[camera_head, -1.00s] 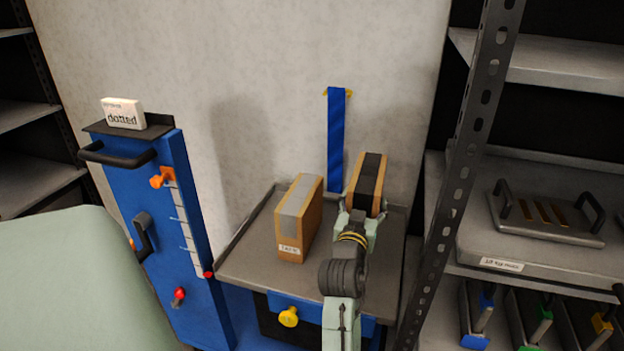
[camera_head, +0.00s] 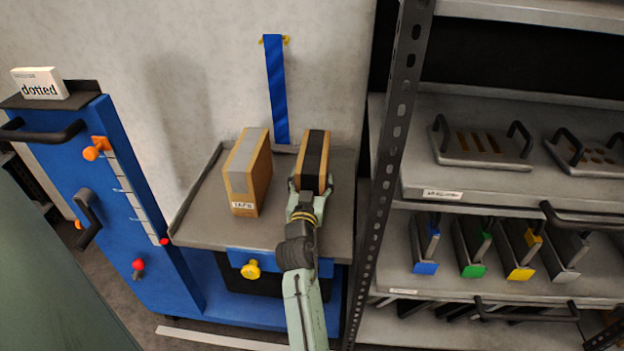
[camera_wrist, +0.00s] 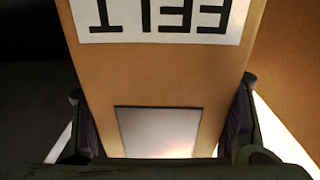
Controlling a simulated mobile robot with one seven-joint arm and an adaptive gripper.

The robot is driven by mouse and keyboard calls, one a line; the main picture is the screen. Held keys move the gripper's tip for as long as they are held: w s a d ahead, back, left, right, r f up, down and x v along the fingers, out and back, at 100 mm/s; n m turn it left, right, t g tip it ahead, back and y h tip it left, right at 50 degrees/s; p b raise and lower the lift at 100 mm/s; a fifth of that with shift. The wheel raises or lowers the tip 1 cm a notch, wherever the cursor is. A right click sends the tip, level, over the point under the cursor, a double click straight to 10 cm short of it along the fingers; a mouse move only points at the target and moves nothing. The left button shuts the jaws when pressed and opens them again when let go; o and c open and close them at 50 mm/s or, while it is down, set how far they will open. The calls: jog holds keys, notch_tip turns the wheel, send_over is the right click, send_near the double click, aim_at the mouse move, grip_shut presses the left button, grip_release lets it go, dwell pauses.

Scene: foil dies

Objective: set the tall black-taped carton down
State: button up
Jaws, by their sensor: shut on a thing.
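The tall black-taped carton (camera_head: 313,158) is brown with a black strip down its top. My gripper (camera_head: 308,188) is shut on it, with a finger on each side. The carton appears upright over the right part of the grey tray top (camera_head: 215,225). Its lower end is hidden behind my gripper, so I cannot tell whether it touches the tray. In the wrist view the carton (camera_wrist: 90,75) fills the middle between the fingers of my gripper (camera_wrist: 163,130), with an upside-down white label seeming to read FELT.
A grey-taped carton (camera_head: 240,187) stands on the tray just left, with a narrow gap. A blue strap (camera_head: 277,90) hangs on the wall behind. A perforated rack post (camera_head: 396,150) rises close on the right. A blue cabinet (camera_head: 130,190) stands left. Bare tray lies in front.

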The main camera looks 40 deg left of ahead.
jog(key=o, duration=1.9)
jog(key=shift+s+d, duration=0.1)
